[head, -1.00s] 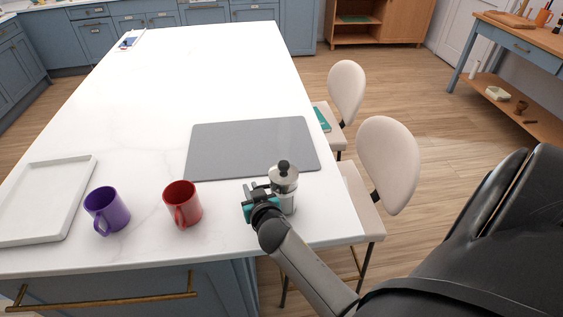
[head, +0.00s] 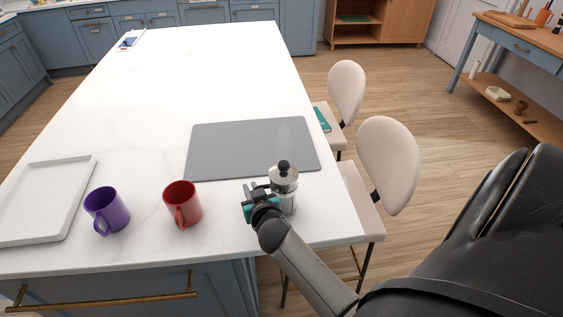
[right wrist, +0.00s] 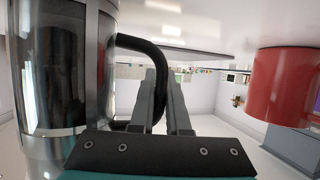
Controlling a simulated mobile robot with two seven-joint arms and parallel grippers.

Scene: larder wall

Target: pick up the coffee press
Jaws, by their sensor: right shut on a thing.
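The coffee press (head: 284,185) is a glass and metal cylinder with a black knob on its lid. It stands upright at the near right corner of the white island, just in front of the grey mat. My right gripper (head: 258,192) is at its left side. In the right wrist view the press (right wrist: 62,80) fills the left, and its black handle (right wrist: 150,60) runs between the fingers of my right gripper (right wrist: 163,105), which are shut on it. The fingers partly hide the handle. My left gripper is not in view.
A red mug (head: 182,204) and a purple mug (head: 107,210) stand to the left of the press. A white tray (head: 72,203) lies at the far left. The grey mat (head: 250,148) is bare. Two chairs (head: 388,165) stand along the right edge.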

